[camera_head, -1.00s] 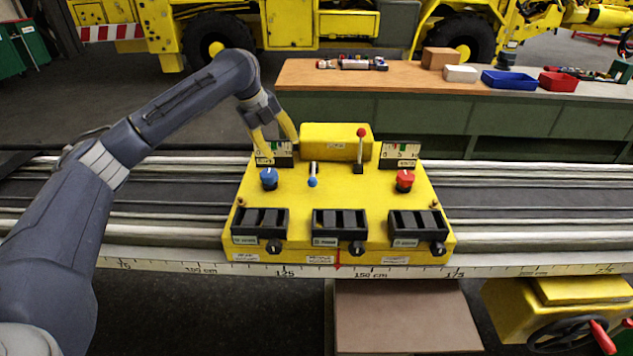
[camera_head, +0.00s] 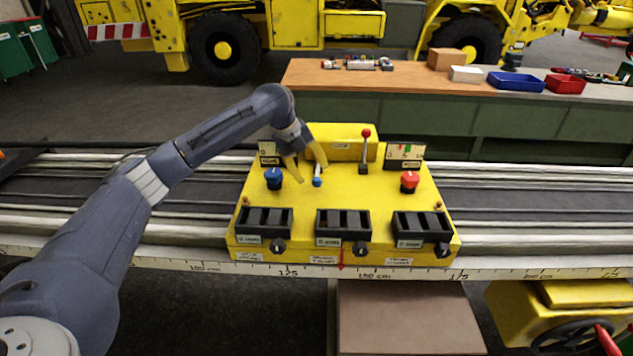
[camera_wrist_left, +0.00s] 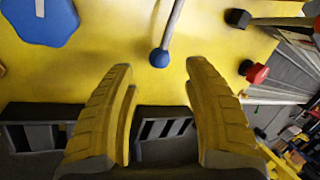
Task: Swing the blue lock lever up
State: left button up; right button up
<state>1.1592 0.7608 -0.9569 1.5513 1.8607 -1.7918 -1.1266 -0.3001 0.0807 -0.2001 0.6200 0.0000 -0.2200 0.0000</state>
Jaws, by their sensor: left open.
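The blue lock lever (camera_head: 317,177) stands on the yellow control box (camera_head: 385,218), between the blue knob (camera_head: 274,179) and the red-topped lever (camera_head: 365,146). Its blue ball tip points down toward the front of the box. In the left wrist view the blue ball (camera_wrist_left: 159,58) and its grey rod lie just beyond the fingertips, between their lines and apart from them. My left gripper (camera_head: 309,175) is open with yellow fingers, over the box just behind and beside the lever. It also shows in the left wrist view (camera_wrist_left: 157,75), empty. My right gripper is not in view.
A red knob (camera_head: 409,181) sits on the right of the box. Several black slotted holders (camera_head: 343,228) line its front edge. Gauge plates stand at the back. A workbench (camera_head: 400,79) with bins and boxes is behind.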

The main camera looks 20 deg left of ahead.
aim_at(315, 179)
pick_arm(q)
jog(key=shift+x, duration=2.95)
grip_shut()
